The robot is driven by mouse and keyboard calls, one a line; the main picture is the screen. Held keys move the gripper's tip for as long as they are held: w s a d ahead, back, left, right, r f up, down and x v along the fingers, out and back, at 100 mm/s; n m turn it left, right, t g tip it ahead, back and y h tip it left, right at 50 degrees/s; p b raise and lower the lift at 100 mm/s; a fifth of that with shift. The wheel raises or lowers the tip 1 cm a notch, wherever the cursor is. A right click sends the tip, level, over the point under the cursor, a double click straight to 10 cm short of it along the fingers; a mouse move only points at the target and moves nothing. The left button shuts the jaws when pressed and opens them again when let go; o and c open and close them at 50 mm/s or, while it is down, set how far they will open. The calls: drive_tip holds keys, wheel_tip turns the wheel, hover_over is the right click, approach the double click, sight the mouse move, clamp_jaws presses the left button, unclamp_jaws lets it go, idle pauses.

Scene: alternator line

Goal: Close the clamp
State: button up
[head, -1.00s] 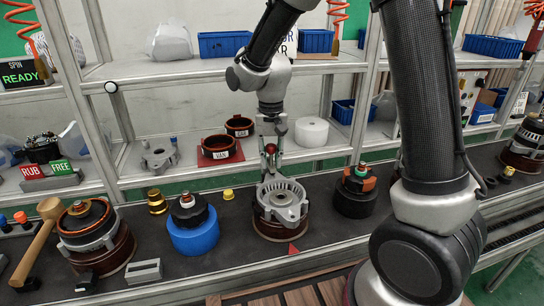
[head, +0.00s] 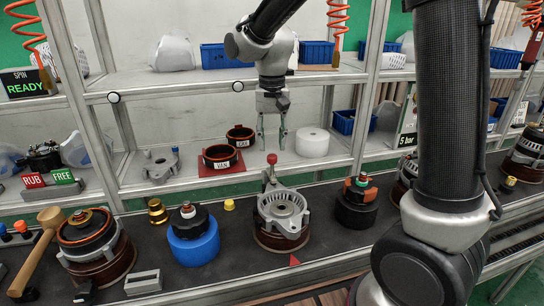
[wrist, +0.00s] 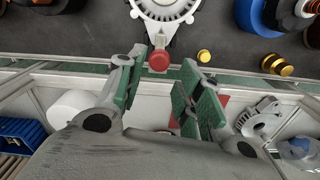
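The clamp is a small grey lever with a red knob (head: 272,158), at the back edge of the grey ring-shaped alternator housing (head: 284,212). In the head view its lever stands about upright. In the wrist view the red knob (wrist: 159,61) shows between the finger ends, with part of the housing (wrist: 165,8) beyond. My gripper (head: 272,147) is open and empty, its fingers pointing down above the knob and apart from it. It also shows in the wrist view (wrist: 160,75), with green pads on the spread fingers. Whether the clamp presses on the housing I cannot tell.
A blue-based part (head: 194,245) stands left of the housing, and a black part with an orange top (head: 357,205) stands right. A wooden mallet (head: 38,245) lies far left. Behind are a shelf with a red mat (head: 221,165) and a white roll (head: 312,142).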

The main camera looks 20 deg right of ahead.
drive_tip(key=shift+r, duration=1.5)
drive_tip(key=shift+s+d+f+n, duration=0.15)
drive_tip(key=shift+f+n, duration=0.1)
drive_tip(key=shift+n, duration=0.45)
drive_tip(key=s+d+r+t, duration=0.2)
drive_tip(key=s+d, duration=0.7)
drive_tip(key=s, duration=0.2)
drive_tip(key=s+d+r+t, duration=0.2)
drive_tip(key=s+d, duration=0.7)
drive_tip(key=s, duration=0.2)
drive_tip(key=shift+s+r+n, duration=0.25)
drive_tip(key=shift+r+n, duration=0.15)
